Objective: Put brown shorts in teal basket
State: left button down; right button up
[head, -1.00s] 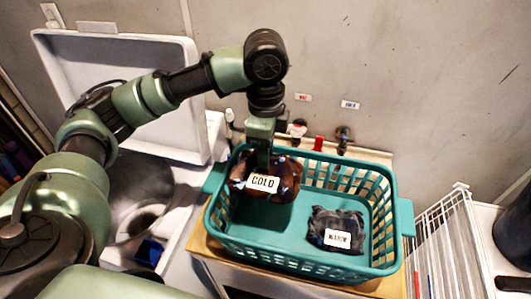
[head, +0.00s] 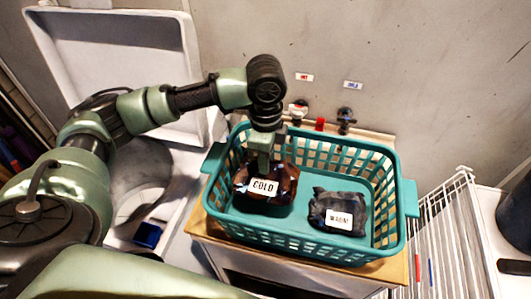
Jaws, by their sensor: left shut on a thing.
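The teal basket (head: 300,239) stands on a small wooden-topped stand. My left arm reaches in from the left, and my left gripper (head: 264,168) points down inside the left part of the basket. It is shut on the brown shorts (head: 281,190), a dark brown bundle with a white "COLD" label. The shorts are below the basket's rim, close to its floor; I cannot tell whether they touch it. The fingertips are hidden by the bundle. A dark grey bundle labelled "WARM" (head: 338,205) lies in the basket to the right. My right gripper is not in view.
An open white washer lid (head: 110,50) and its drum (head: 145,190) are left of the basket. A white wire rack (head: 455,235) stands to the right. Taps (head: 345,120) are on the wall behind. The wooden stand top (head: 390,270) shows at the basket's front.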

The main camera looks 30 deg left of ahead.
pick_arm(q)
jog(key=shift+f+b, duration=0.65)
jog(key=shift+f, duration=2.3)
jog(key=c, duration=1.3)
grip_release()
jog(key=shift+o, duration=0.2)
jog(key=shift+r, duration=0.1)
notch_tip(320, 180, up, 5)
jog(key=p, duration=0.6)
jog(key=shift+r+p, duration=0.1)
jog(key=shift+p, duration=0.3)
jog(key=shift+r+p, duration=0.8)
jog(key=shift+r, duration=1)
